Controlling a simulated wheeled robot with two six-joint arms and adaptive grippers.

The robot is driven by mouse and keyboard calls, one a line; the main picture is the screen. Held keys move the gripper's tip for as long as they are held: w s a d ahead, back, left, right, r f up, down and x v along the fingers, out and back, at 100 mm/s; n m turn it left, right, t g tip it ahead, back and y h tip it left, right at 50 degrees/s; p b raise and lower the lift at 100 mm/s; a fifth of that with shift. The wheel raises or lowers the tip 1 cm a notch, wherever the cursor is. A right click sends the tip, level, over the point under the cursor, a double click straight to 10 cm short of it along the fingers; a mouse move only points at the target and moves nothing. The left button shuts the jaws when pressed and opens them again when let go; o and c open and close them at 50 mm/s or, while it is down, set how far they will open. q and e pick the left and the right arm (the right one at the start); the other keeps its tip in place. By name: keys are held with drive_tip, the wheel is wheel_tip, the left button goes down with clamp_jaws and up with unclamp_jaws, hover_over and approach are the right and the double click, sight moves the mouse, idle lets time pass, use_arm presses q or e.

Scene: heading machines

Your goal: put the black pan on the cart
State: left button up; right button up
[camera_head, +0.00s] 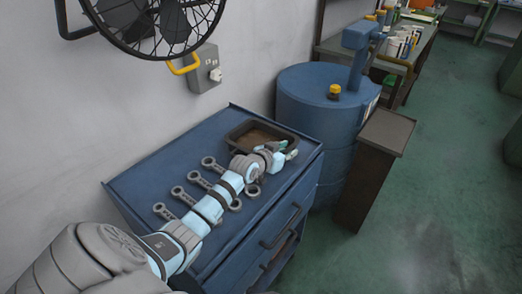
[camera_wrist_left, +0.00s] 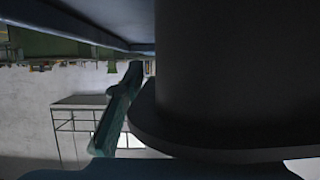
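The black pan (camera_head: 258,131), a shallow rectangular dark tray with a brownish inside, rests at the far end of the blue drawer unit top (camera_head: 160,162). This unit looks like the cart; no other cart shows clearly. My left arm reaches across the top, and my left gripper (camera_head: 284,149) is at the pan's near right corner, overlapping its rim in view. I cannot tell whether it touches or grips the rim. In the left wrist view one teal finger (camera_wrist_left: 120,108) shows beside a large dark shape that I cannot identify. My right gripper is not in view.
Several wrenches (camera_head: 182,195) lie on the near part of the top, partly under my arm. A blue drum (camera_head: 315,115) and a dark stand (camera_head: 378,165) are to the right. A fan (camera_head: 150,20) is on the wall. Green floor (camera_head: 440,190) is clear at right.

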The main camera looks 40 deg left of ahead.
use_arm(q)
clamp_jaws()
drive_tip(key=shift+r, duration=0.15)
